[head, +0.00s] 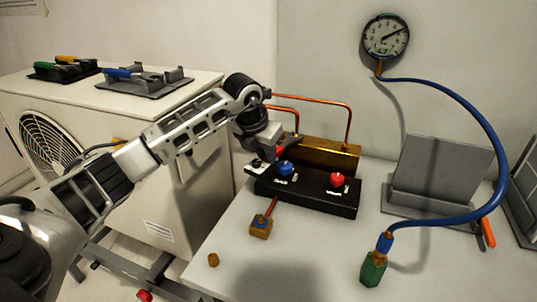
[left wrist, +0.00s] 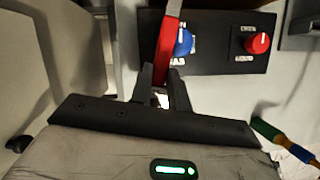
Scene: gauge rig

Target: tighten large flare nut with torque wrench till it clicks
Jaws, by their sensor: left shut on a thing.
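My left gripper (head: 262,165) is at the left end of the black valve block (head: 310,194), beside the blue knob (head: 285,168). In the left wrist view its fingers (left wrist: 163,92) are shut on a red handle (left wrist: 167,45) with a grey shaft running out of the top of the picture. It looks like the torque wrench, but its head is hidden. The blue knob (left wrist: 183,42), labelled gas, is close to the right of the handle. Copper pipes (head: 312,100) rise behind the brass block (head: 322,155). I cannot make out the large flare nut. My right gripper is not in view.
A red knob (head: 337,180) is on the same block. A gauge (head: 386,38) with a blue hose (head: 485,130) ends at a green fitting (head: 373,270). A small brass block (head: 261,228) and brass cap (head: 213,260) lie in front. The table's (head: 315,250) front middle is clear.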

